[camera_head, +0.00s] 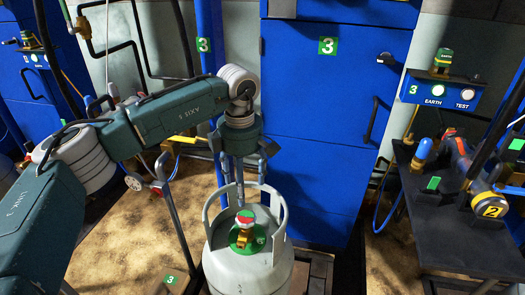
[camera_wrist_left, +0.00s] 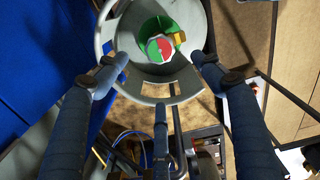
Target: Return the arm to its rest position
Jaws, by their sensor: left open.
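My left gripper (camera_head: 238,192) hangs over the grey gas cylinder (camera_head: 235,272), just behind its valve in the head view. Its fingers are spread apart with nothing between them. In the left wrist view, the open left gripper (camera_wrist_left: 158,80) has its three fingers pointing at the cylinder's round collar (camera_wrist_left: 103,35). The cylinder's valve (camera_head: 244,238) has a red, white and green top and a green base; it also shows in the left wrist view (camera_wrist_left: 160,47). I cannot tell whether any finger touches the collar. My right gripper is not in view.
A blue cabinet (camera_head: 318,110) marked 3 stands right behind the cylinder. A dark table (camera_head: 452,240) at the right carries a yellow-tagged tool (camera_head: 478,185). A blue EARTH/TEST box (camera_head: 440,93) is above it. Pipes and a gauge (camera_head: 134,182) stand left of the cylinder.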

